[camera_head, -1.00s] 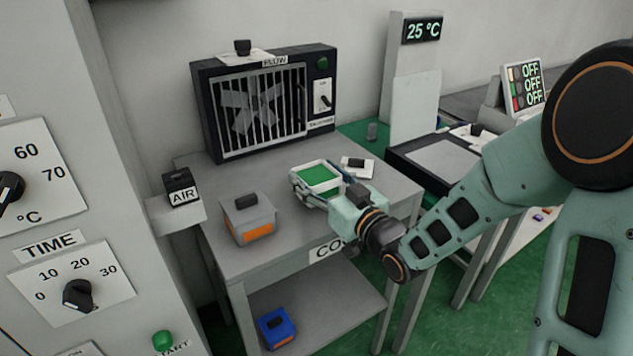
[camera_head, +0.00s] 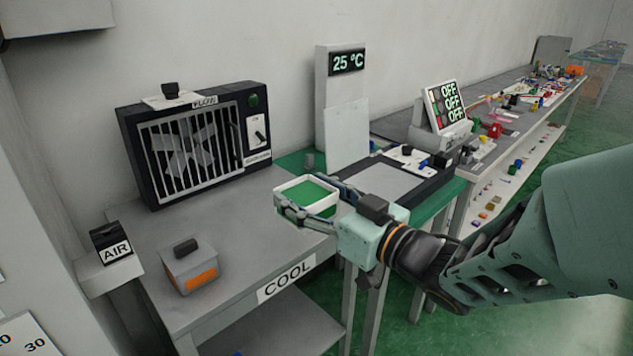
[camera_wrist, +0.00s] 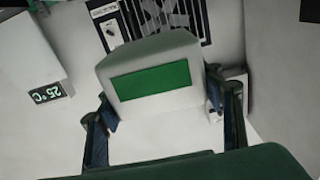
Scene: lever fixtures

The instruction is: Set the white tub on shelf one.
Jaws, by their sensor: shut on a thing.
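The white tub (camera_head: 318,207) is square with green inside its open top. It is held between the fingers of my gripper (camera_head: 312,203) at the right end of the COOL table. In the wrist view the tub (camera_wrist: 148,107), with a green panel on its pale side, sits between the two dark fingers of my gripper (camera_wrist: 165,115). The tub is roughly level. I cannot tell how high it is above the table. No shelf marked "one" can be read in these views.
The COOL table (camera_head: 230,240) carries a black fan box (camera_head: 195,150) and a grey box with an orange label (camera_head: 190,266). An AIR switch (camera_head: 112,245) is at left. A 25 °C display post (camera_head: 345,90) stands behind. A long bench (camera_head: 535,110) with small objects runs away at right.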

